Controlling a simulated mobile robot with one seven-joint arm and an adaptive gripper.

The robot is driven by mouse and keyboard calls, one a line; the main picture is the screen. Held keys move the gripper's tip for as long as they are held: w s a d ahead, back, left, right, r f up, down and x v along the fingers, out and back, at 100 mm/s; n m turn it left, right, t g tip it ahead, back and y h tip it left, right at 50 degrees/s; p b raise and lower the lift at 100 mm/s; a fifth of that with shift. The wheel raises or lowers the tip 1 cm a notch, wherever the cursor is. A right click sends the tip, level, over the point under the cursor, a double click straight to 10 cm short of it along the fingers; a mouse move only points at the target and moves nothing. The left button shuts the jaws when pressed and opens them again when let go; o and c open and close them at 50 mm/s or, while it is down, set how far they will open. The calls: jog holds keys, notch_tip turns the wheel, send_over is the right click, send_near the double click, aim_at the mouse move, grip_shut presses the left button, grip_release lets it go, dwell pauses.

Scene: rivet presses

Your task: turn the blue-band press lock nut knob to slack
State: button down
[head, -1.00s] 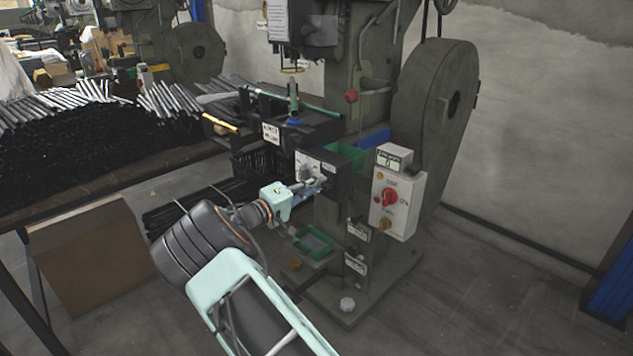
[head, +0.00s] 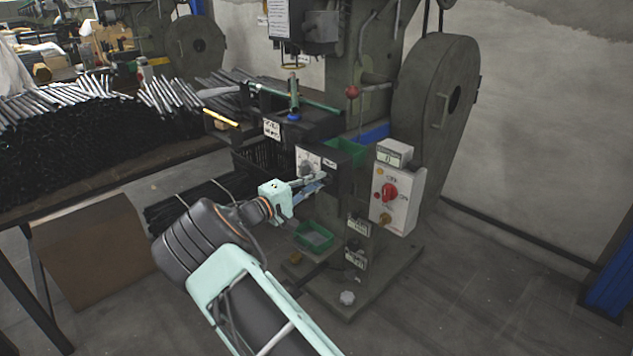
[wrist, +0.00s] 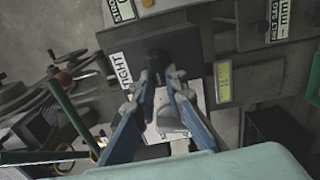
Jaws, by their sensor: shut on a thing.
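My gripper (head: 324,180) reaches this plate from the left. In the wrist view my gripper (wrist: 160,78) is shut on the dark lock nut knob (wrist: 157,62), one finger on each side. The knob stands out from a dark plate (wrist: 190,50) with a label reading "TIGHT" (wrist: 121,69). The fingers partly hide the knob, and its turned angle is hard to tell.
A white panel with a grey dial (head: 307,163) is just left of the plate. A control box with a red knob (head: 390,192) stands to the right. A green tray (head: 313,236) is below. A table with dark rods (head: 90,125) is at the left.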

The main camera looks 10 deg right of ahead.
jog(key=c, duration=2)
grip_release()
jog(key=shift+o, duration=0.2)
jog(key=shift+a, duration=0.1)
jog(key=v, duration=1.2)
